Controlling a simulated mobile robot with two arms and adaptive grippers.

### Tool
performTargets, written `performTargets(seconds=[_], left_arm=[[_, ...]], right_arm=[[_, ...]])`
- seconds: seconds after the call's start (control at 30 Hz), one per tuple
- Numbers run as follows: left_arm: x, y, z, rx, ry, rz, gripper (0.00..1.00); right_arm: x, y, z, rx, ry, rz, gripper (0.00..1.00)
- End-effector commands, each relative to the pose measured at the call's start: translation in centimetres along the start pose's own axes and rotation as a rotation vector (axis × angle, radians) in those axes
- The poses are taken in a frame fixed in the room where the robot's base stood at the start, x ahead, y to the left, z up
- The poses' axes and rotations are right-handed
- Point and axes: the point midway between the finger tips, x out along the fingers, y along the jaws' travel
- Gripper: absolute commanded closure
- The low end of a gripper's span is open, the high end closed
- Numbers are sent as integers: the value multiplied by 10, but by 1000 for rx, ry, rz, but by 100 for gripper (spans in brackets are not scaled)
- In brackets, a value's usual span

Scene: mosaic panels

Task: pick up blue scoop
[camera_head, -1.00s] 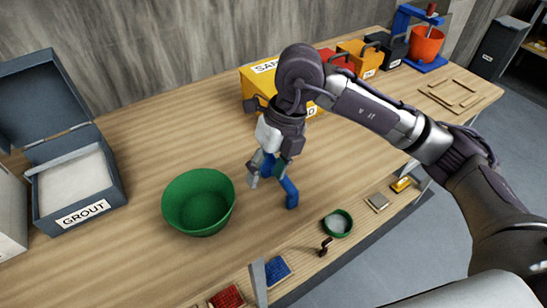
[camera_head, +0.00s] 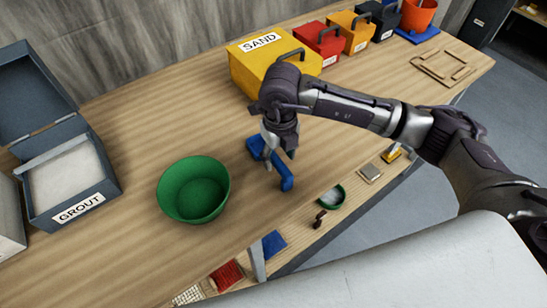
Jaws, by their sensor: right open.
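The blue scoop (camera_head: 286,182) lies on the wooden workbench, to the right of the green bowl. Its wider end is toward the back left and its narrow end toward the bench's front edge. My right gripper (camera_head: 279,163) is open, pointing down over the scoop. One finger shows on the left side of the scoop and one on its right. My gripper hides part of the scoop's middle. I cannot tell whether the fingers touch it. My left gripper is not in view.
A green bowl (camera_head: 194,190) and an open grout box (camera_head: 72,190) stand to the left. A yellow sand box (camera_head: 250,70) stands close behind my right gripper, with red (camera_head: 321,45) and orange boxes beyond.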

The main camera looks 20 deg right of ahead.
Motion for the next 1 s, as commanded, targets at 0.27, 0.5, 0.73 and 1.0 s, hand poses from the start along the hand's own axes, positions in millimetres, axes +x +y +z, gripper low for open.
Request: performTargets(seconds=[0.27, 0.5, 0.73, 1.0], left_arm=[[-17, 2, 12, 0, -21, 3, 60], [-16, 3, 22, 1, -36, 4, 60], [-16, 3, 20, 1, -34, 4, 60], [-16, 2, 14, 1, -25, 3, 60]], right_arm=[[31, 3, 0, 1, 2, 1, 46], [33, 3, 1, 0, 0, 1, 48], [33, 3, 1, 0, 0, 1, 86], [33, 3, 1, 0, 0, 1, 100]])
